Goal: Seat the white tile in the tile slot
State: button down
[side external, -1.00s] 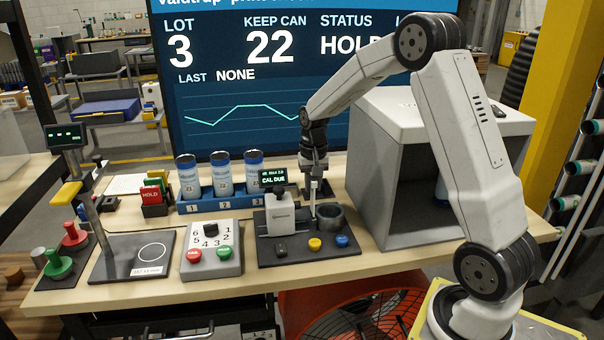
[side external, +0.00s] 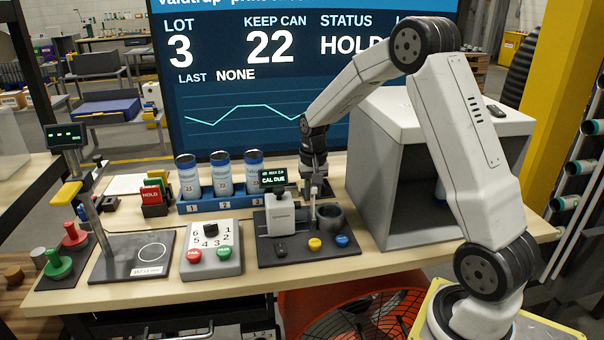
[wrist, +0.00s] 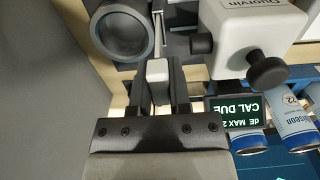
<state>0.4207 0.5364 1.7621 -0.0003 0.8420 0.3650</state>
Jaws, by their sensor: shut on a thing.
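The white tile (wrist: 157,72) is a small pale block between the two dark fingers of my gripper (wrist: 160,85) in the wrist view. The fingers are shut on it. In the side view my gripper (side external: 313,182) points down just behind the measuring device (side external: 281,215), close to its small CAL DUE screen (side external: 273,180). The tile itself is too small to make out there. I cannot clearly pick out the tile slot in either view. A thin pale upright strip (wrist: 158,35) shows just beyond the tile in the wrist view.
A dark round cup (side external: 330,216) stands on the device's base, right of the gripper. A blue rack (side external: 228,204) with three cans is to the left. A grey open-fronted box (side external: 385,150) stands close on the right. Yellow and blue buttons are at the front.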

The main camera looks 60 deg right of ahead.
jog(key=shift+f, duration=1.1)
jog(key=shift+c, duration=2.4)
grip_release()
jog(key=shift+r, duration=0.15)
jog(key=shift+r, duration=3.75)
jog(key=s+a+f+n+t, duration=0.1)
jog(key=s+a+f+n, duration=0.1)
jog(key=s+a+n, duration=0.2)
jog(key=s+a+f+n+t, duration=0.1)
jog(key=s+a+f+n, duration=0.2)
jog(key=s+a, duration=0.7)
jog(key=a+n, duration=0.2)
jog(key=a, duration=0.3)
jog(key=shift+f+t, duration=0.3)
jog(key=shift+f, duration=0.05)
